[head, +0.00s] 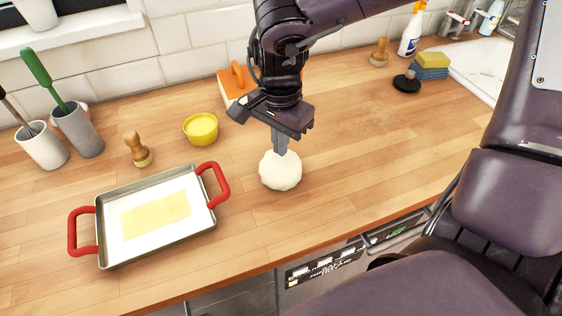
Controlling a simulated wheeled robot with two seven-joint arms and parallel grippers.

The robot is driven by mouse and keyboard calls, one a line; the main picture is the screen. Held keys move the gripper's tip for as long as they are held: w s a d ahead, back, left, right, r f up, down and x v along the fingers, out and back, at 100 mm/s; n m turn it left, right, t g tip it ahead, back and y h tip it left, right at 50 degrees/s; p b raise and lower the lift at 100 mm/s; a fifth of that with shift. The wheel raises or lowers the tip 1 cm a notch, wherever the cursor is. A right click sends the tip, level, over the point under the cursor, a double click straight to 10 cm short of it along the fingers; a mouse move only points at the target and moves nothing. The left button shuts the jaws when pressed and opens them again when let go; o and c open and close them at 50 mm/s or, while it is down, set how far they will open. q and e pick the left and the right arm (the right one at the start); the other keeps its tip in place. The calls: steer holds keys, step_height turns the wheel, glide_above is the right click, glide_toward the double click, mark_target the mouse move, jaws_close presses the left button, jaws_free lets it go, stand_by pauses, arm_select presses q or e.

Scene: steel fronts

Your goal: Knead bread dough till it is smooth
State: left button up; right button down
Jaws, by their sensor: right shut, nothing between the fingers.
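A pale, rounded lump of dough (281,172) sits on the wooden counter near the middle of the head view. My right gripper (280,147) comes down from above, its fingers shut with nothing between them. The fingertips meet the top of the dough; whether they press into it I cannot tell. The dough looks roundish, and its fine surface is too small to judge. My left gripper is not in view.
A metal tray (106,222) with red handles lies at the left. A yellow bowl (201,138), a wooden-handled brush (136,150) and utensil pots (88,138) stand behind it. An orange-topped box (233,84) is behind my right gripper. Counter right of the dough is clear.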

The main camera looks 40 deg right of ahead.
stand_by(0.5)
steer(key=shift+f+b, duration=1.05)
steer(key=shift+f, duration=0.05)
steer(key=shift+r, duration=0.2)
steer(key=shift+r+p, duration=0.95)
steer(key=shift+r, duration=0.1)
steer(key=shift+f+b, duration=0.3)
steer(key=shift+f+b, duration=0.75)
steer(key=shift+f, duration=0.15)
steer(key=shift+r, duration=0.1)
